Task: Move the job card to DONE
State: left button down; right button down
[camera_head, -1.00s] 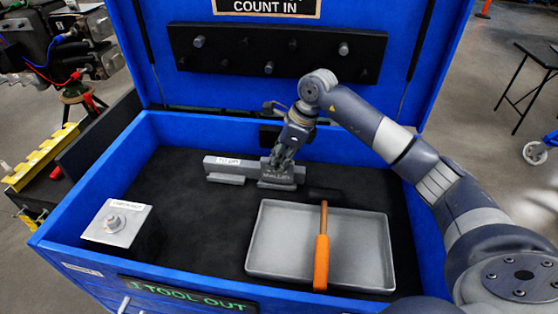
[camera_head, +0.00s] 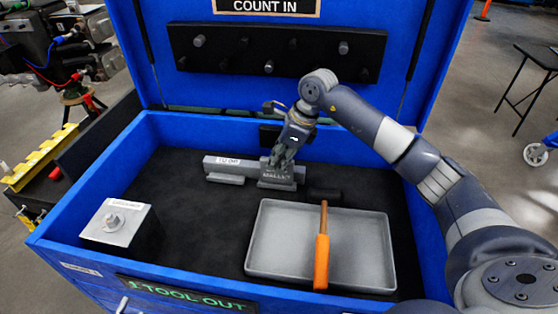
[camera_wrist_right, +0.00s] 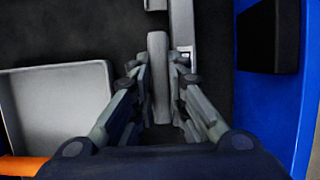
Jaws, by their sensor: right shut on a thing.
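The job card appears to be the grey piece marked MALLET (camera_head: 277,175), upright at the right part of a grey rail (camera_head: 232,162) in the blue chest. A TO DO label (camera_head: 228,161) is on the rail's left part; I see no DONE label. My right gripper (camera_head: 281,160) reaches down from above and is shut on the card. In the right wrist view a narrow grey bar (camera_wrist_right: 158,60), likely the card's upper part, lies between the fingers (camera_wrist_right: 162,95), beside the rail (camera_wrist_right: 183,28). The rail behind the gripper is hidden.
A grey tray (camera_head: 262,257) with an orange-handled mallet (camera_head: 321,252) across it lies in front of the rail. A grey block with a bolt (camera_head: 115,223) stands front left. The chest walls (camera_head: 75,205) surround dark lining, clear between block and tray.

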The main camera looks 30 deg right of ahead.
jog(key=shift+s+f, duration=0.4)
jog(key=shift+f, duration=0.45)
jog(key=c, duration=1.6)
grip_release()
jog(key=shift+w, duration=0.15)
jog(key=shift+o, duration=0.4)
jog(key=shift+w+f, duration=0.1)
jog(key=shift+w, duration=0.3)
jog(key=shift+s+r, duration=0.2)
jog(key=shift+r, duration=0.15)
jog(key=shift+w+r+p, duration=0.15)
jog(key=shift+r+p, duration=0.45)
jog(key=shift+r, duration=0.15)
jog(key=shift+r+p, duration=1.5)
jog(key=shift+r, duration=1.2)
